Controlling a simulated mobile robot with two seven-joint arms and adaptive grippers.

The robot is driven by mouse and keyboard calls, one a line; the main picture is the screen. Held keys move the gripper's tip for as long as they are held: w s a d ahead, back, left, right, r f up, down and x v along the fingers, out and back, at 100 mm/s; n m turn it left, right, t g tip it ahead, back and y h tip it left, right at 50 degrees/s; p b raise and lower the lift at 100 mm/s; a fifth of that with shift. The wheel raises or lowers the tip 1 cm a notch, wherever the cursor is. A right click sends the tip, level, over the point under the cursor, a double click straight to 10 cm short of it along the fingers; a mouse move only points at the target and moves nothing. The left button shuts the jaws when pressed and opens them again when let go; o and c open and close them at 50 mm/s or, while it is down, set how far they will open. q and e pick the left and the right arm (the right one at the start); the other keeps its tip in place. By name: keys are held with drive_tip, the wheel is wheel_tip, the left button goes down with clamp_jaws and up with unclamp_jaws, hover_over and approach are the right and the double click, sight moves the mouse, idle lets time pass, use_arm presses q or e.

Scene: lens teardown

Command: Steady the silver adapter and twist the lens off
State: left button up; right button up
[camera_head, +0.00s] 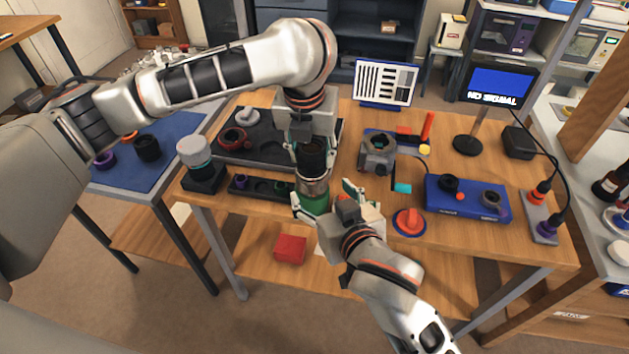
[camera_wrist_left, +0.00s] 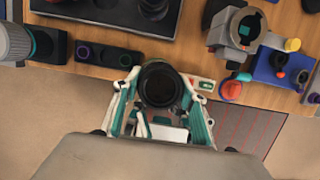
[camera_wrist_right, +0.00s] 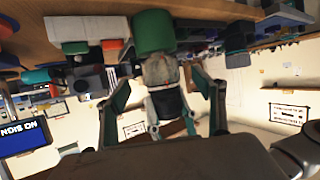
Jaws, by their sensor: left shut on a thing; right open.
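A black lens (camera_head: 313,156) stands upright on the silver adapter (camera_head: 313,187), above a green cylindrical base (camera_head: 314,204) near the table's front edge. My left gripper (camera_head: 312,148) is shut on the lens from above. The lens's round dark top (camera_wrist_left: 160,83) shows in the left wrist view. My right gripper (camera_head: 325,200) is open, its fingers spread either side of the stack at adapter and base height. In the right wrist view the adapter (camera_wrist_right: 160,70) and the green base (camera_wrist_right: 153,32) lie between or just beyond its fingers. Contact there cannot be told.
A grey clamp-like device (camera_head: 378,153) stands right of the stack. A red knob (camera_head: 409,222) sits at the front edge, beside a blue box (camera_head: 460,200). A dark tray (camera_head: 262,140) and a grey-topped cylinder (camera_head: 195,152) are to the left. A monitor (camera_head: 498,84) stands behind.

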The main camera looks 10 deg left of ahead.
drive_tip(key=x, duration=0.8)
drive_tip(key=shift+w, duration=0.2)
drive_tip(key=c, duration=1.6)
use_arm(q)
drive_tip(key=shift+n+y, duration=0.4)
drive_tip(key=shift+n, duration=0.9)
drive_tip(key=shift+n, duration=0.7)
drive_tip(key=shift+n+y, duration=0.3)
drive_tip(key=shift+n, duration=0.3)
drive_tip(key=shift+n+g+y, duration=0.3)
drive_tip(key=shift+n+g, duration=0.1)
drive_tip(key=shift+n, duration=0.9)
use_arm(e)
drive_tip(key=shift+f, duration=0.1)
